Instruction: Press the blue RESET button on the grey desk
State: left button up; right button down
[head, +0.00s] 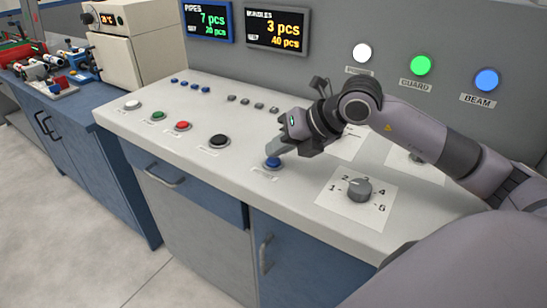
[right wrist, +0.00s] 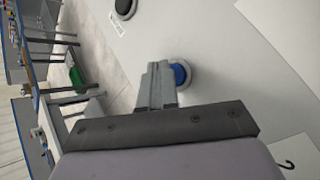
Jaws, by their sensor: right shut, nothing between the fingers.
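The blue button (head: 273,162) sits near the front edge of the grey desk (head: 240,180), in a pale ring with a small label in front of it. My right gripper (head: 270,153) is shut and empty, with its fingertips right at the blue button in the head view. In the right wrist view the shut fingers (right wrist: 155,70) lie beside the blue button (right wrist: 180,75) and cover part of it. I cannot tell whether the fingertips touch the button or whether it is pressed down. My left gripper is not in view.
A black button (head: 219,141), a red button (head: 182,126), a green button (head: 158,115) and a white button (head: 133,105) line the desk to the left. A rotary knob (head: 359,189) stands to the right. Displays and lamps are on the back panel (head: 330,25).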

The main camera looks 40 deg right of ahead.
aim_at(278, 161)
jog(key=shift+r, duration=0.4)
jog(key=shift+r+p, duration=0.4)
jog(key=shift+r, duration=0.05)
jog(key=shift+r+p, duration=1.4)
jog(key=shift+r, duration=0.7)
